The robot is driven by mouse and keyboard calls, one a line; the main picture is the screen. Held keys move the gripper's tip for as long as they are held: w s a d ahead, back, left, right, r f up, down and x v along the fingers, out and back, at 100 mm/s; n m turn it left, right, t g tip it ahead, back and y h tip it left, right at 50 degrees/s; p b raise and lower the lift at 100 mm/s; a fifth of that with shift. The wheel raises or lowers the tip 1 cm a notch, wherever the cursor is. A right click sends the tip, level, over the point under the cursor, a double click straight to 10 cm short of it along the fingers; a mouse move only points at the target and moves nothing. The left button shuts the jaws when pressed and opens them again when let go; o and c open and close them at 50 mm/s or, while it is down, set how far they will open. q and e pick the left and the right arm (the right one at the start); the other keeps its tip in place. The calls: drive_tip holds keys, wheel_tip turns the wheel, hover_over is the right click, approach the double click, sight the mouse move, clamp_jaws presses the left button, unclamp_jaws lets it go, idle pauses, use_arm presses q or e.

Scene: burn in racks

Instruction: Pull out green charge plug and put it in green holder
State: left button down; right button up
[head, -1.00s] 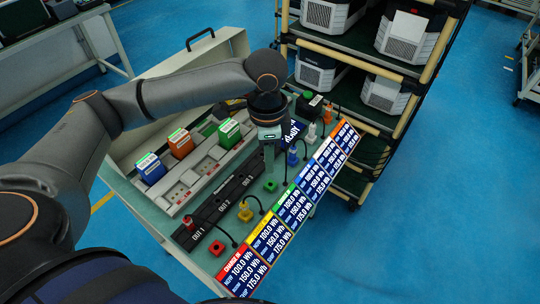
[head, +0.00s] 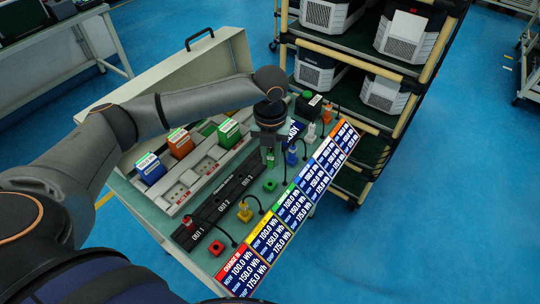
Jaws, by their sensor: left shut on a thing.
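My left gripper (head: 268,154) points down over the far end of the black outlet strip (head: 222,203). It is shut on the small green plug (head: 270,160), which is partly hidden by the fingers. I cannot tell whether the plug still sits in its outlet. A dark cable (head: 285,178) stands behind the green display panel. My right gripper is out of view.
A red plug (head: 188,222) sits in OUT 1 beside the red holder (head: 216,248). Coloured batteries (head: 150,168) stand in chargers behind. A shelf rack (head: 395,65) stands to the right.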

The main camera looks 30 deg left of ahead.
use_arm(q)
drive_tip(key=m, duration=0.1)
drive_tip(key=f+m, duration=0.1)
drive_tip(key=m, duration=0.3)
drive_tip(key=shift+w+a+f, duration=0.35)
drive_tip(key=shift+w, duration=0.05)
drive_tip(key=shift+f+b, duration=1.3)
drive_tip(key=shift+f, duration=1.6)
drive_tip(key=c, duration=1.3)
unclamp_jaws()
drive_tip(key=shift+c, duration=0.2)
clamp_jaws()
